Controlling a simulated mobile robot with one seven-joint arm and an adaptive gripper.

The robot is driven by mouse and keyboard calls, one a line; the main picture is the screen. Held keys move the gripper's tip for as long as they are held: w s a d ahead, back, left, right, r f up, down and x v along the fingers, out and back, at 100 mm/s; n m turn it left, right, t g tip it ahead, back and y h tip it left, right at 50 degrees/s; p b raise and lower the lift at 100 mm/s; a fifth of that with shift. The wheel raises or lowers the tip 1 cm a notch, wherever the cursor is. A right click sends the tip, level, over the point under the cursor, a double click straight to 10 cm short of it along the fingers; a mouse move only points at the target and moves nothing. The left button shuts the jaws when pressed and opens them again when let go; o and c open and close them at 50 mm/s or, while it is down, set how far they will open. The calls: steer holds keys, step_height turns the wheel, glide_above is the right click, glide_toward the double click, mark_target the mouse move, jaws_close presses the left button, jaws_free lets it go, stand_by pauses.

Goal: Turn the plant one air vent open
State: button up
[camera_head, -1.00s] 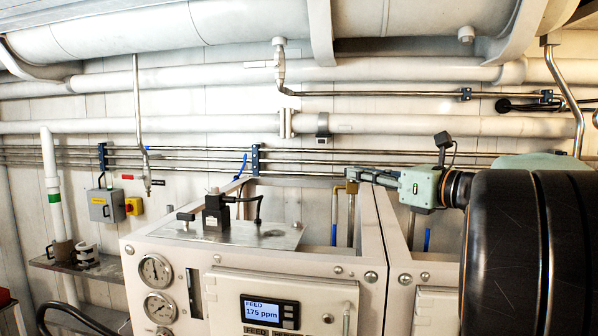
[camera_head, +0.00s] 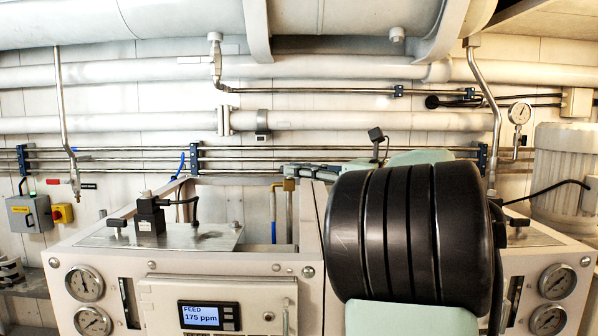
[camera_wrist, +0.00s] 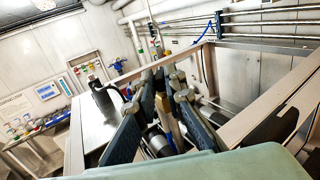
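A small brass-yellow valve fitting (camera_head: 289,185) stands on a thin upright pipe behind the left white cabinet; I take it to be the air vent, but its handle position is too small to read. My gripper (camera_head: 284,170) reaches in from the right, its tip just above and behind this fitting in the picture. In the wrist view my gripper (camera_wrist: 165,84) has its two dark blue fingers apart. A brass-coloured upright piece (camera_wrist: 170,122) shows between them; I cannot tell whether either finger touches it.
A black device with a cable (camera_head: 150,215) stands on the cabinet's metal top plate (camera_head: 215,238). The cabinet's white frame (camera_wrist: 270,100) rises close to the gripper. Thin horizontal pipes (camera_head: 110,158) run along the wall behind. A display reading 175 ppm (camera_head: 209,315) is on the cabinet front.

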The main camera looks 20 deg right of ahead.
steer(key=o, duration=0.3)
steer(key=shift+o, duration=0.2)
steer(key=v, duration=1.2)
